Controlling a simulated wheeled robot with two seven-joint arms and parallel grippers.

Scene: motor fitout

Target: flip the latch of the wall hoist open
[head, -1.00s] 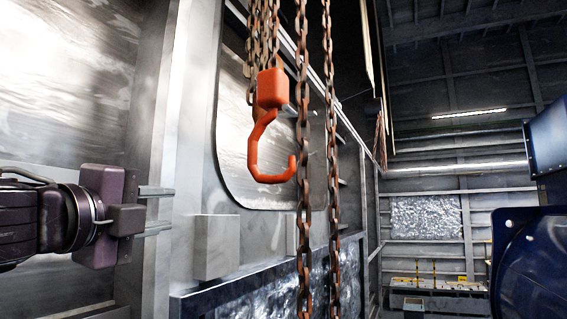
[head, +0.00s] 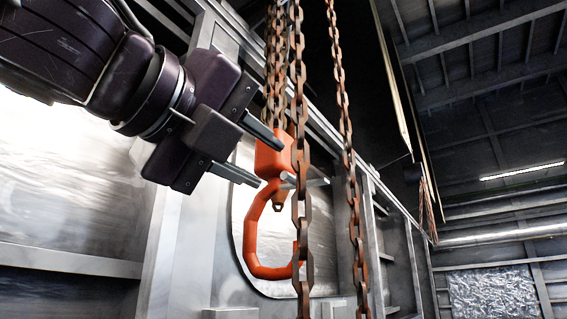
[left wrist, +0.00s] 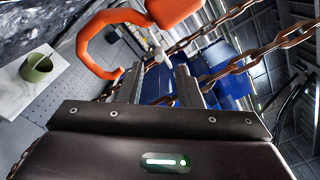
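The wall hoist's orange hook (head: 252,238) hangs below its orange block (head: 268,160). A small orange tab and a pale grey peg (head: 317,182) show at the hook's mouth, partly behind a chain; they look like the latch. My left gripper (head: 271,165) points at the hook from the left, its two fingers apart and empty. In the left wrist view the hook (left wrist: 92,40) lies beyond the left finger, and the block (left wrist: 172,10) is above. A pale peg (left wrist: 155,62) shows between the open fingers (left wrist: 158,82); contact cannot be told. My right gripper is out of view.
Rusty chains (head: 301,215) hang in front of the hook, and another chain (head: 347,130) hangs to its right. A grey metal wall stands behind. The left wrist view shows a green cup (left wrist: 36,68) on a pale surface and blue machinery (left wrist: 215,70).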

